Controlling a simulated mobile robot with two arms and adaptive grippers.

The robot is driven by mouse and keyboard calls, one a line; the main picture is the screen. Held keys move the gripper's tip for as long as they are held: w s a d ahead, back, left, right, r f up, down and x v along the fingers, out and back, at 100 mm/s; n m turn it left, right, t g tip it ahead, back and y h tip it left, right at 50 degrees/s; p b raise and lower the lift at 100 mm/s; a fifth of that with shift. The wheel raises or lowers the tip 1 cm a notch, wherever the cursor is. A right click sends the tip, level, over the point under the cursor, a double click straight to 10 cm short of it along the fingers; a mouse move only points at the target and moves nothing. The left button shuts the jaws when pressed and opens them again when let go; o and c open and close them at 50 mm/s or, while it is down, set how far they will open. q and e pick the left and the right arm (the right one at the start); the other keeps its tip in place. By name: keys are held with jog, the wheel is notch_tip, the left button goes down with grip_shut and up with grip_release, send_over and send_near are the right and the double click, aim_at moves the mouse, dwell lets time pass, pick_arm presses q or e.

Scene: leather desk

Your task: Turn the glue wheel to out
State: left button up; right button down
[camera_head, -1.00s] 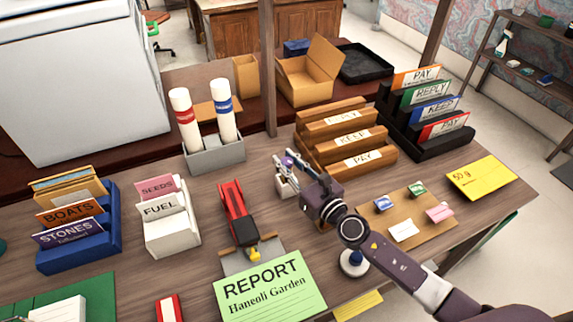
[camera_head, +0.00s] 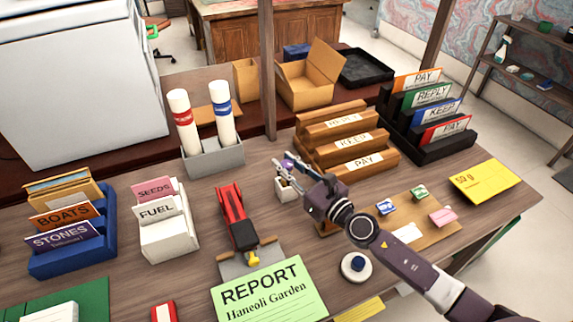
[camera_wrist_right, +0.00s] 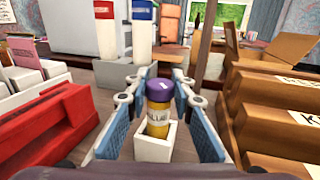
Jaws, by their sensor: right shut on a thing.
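The glue stick (camera_wrist_right: 158,112) has a purple cap and a yellow body with a GLUE label. It stands upright in a small white square holder (camera_wrist_right: 153,149) on the desk. In the head view its purple top (camera_head: 289,160) shows between my fingers, above the white holder (camera_head: 286,188). My right gripper (camera_head: 284,166) is shut on the glue stick, with its blue finger pads on either side in the right wrist view (camera_wrist_right: 158,88). The lower end of the stick, inside the holder, is hidden, and I cannot make out a wheel. My left gripper is not in view.
A red stapler-like tool (camera_head: 235,217) lies left of the holder. A brown stepped card rack (camera_head: 352,160) stands close on the right. A grey stand (camera_head: 214,158) with two white tubes is behind. A green report sheet (camera_head: 268,290) lies in front.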

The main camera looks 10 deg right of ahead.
jog(key=c, duration=1.6)
grip_release()
jog(key=v, duration=1.2)
